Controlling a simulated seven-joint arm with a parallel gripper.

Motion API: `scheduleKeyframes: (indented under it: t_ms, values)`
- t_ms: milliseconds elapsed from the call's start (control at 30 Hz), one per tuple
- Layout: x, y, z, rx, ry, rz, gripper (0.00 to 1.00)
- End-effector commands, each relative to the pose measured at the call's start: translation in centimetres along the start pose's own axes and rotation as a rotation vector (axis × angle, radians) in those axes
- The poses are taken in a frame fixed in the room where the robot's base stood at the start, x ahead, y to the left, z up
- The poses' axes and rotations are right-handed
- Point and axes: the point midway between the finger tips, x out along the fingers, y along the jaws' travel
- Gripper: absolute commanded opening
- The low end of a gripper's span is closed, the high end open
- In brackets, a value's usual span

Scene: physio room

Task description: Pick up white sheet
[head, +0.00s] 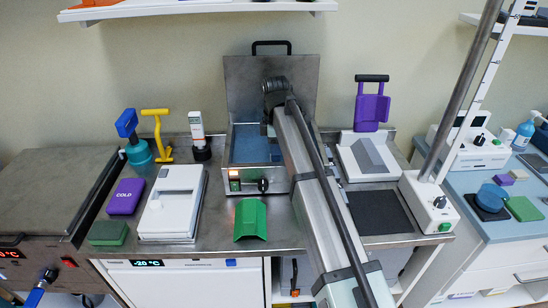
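I cannot clearly make out a white sheet in the head view. A steel water bath (238,181) stands open in the middle of the bench, its lid raised behind it. Blue water (246,145) shows inside, and a small pale shape lies at its right, partly hidden by my arm. My arm reaches over the bath from the front, its dark far joint in front of the raised lid. My gripper seems to be below that joint, over or in the bath, mostly hidden. Its fingers and anything between them cannot be made out.
Left of the bath are a white lidded box (170,205), a purple cold pack (125,196) and a green block (108,233). A green arched piece (250,219) lies in front. Right are a white device with a grey wedge (368,155) and a dark mat (379,213). A shelf (200,9) overhangs.

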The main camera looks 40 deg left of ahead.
Motion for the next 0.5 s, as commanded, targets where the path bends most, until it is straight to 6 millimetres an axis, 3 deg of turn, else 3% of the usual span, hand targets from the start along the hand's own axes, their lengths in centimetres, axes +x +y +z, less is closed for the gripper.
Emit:
scheduleKeyframes:
  t_ms: [200, 500]
  values:
    - [2.9, 0.2, -0.2, 0.0, 0.0, -0.001, 0.39]
    - [3.3, 0.2, -0.2, 0.0, 0.0, 0.001, 0.38]
